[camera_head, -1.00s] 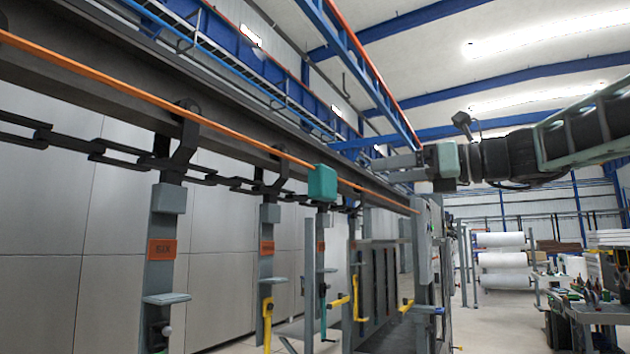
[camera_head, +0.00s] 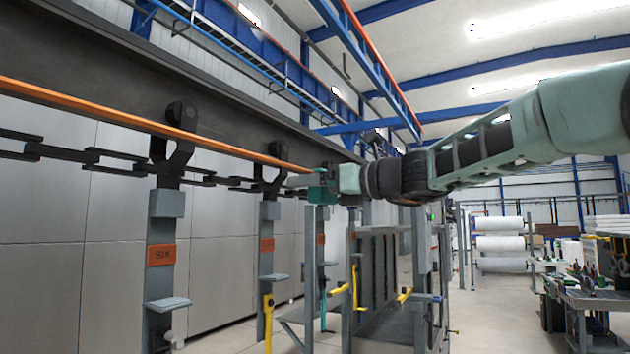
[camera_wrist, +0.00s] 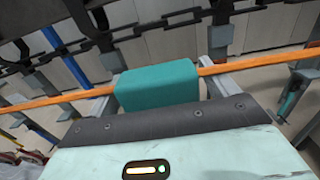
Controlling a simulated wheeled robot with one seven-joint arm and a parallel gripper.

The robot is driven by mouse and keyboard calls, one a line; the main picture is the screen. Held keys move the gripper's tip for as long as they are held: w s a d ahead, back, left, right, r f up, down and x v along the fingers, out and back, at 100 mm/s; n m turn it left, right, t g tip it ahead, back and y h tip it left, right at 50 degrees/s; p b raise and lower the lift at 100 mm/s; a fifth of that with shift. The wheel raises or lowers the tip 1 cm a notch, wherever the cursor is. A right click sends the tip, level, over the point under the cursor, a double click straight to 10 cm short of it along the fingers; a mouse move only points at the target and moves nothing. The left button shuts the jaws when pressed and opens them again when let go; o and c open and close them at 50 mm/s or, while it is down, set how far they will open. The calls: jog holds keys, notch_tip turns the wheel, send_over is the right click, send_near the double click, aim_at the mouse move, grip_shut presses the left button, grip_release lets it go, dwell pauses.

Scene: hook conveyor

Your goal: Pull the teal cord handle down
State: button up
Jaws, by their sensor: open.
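The teal cord handle (camera_head: 322,195) is a block on the orange cord, below the dark beam, in the middle of the head view. My gripper (camera_head: 316,182) is at the handle and hides part of it. In the wrist view the teal handle (camera_wrist: 157,87) fills the space before the gripper's dark front edge. My gripper (camera_wrist: 164,65) is open, with one grey finger on each side of the handle. I cannot tell whether either finger touches it. The orange cord (camera_wrist: 262,59) runs out past both fingers.
A dark chain with hooks (camera_head: 95,156) runs along the beam beside the cord. Grey hangers with orange labels (camera_head: 161,254) hang from it at left. A grey frame with yellow handles (camera_head: 385,270) stands below. A workbench (camera_head: 598,300) is at right, with open floor before it.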

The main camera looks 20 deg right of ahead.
jog(key=c, duration=1.4)
notch_tip(320, 180, down, 6)
jog(key=b, duration=0.5)
jog(key=shift+r+b, duration=0.25)
jog(key=shift+b, duration=0.1)
jog(key=shift+w, duration=0.1)
jog(key=shift+r, duration=0.1)
jog(key=o, duration=1.4)
jog(key=b+v, duration=0.4)
jog(key=v, duration=1.3)
jog(key=shift+d, duration=0.2)
jog(key=shift+r, duration=0.1)
